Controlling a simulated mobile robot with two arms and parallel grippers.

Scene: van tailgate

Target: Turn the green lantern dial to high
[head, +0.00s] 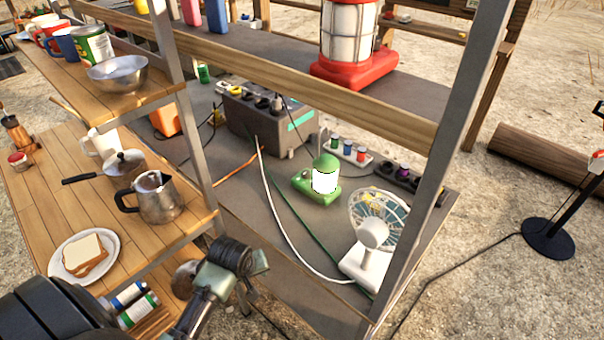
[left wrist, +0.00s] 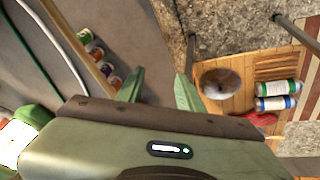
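The green lantern (head: 308,187) stands upright on the grey lower deck, with a green cap and a bright white glowing body. In the left wrist view, the lantern (left wrist: 36,114) is cut off at the left edge, beside my gripper body. My left gripper (head: 262,262) is in front of the deck, below and left of the lantern and apart from it. Its two green fingers (left wrist: 160,82) are spread with nothing between them. My right gripper is in neither view.
A white fan (head: 372,235) stands right of the lantern, a grey power box (head: 265,125) behind it. White and green cables cross the deck. A metal post (head: 440,150) rises at front right. A wooden shelf with a kettle (head: 158,200) and plate (head: 65,270) is left.

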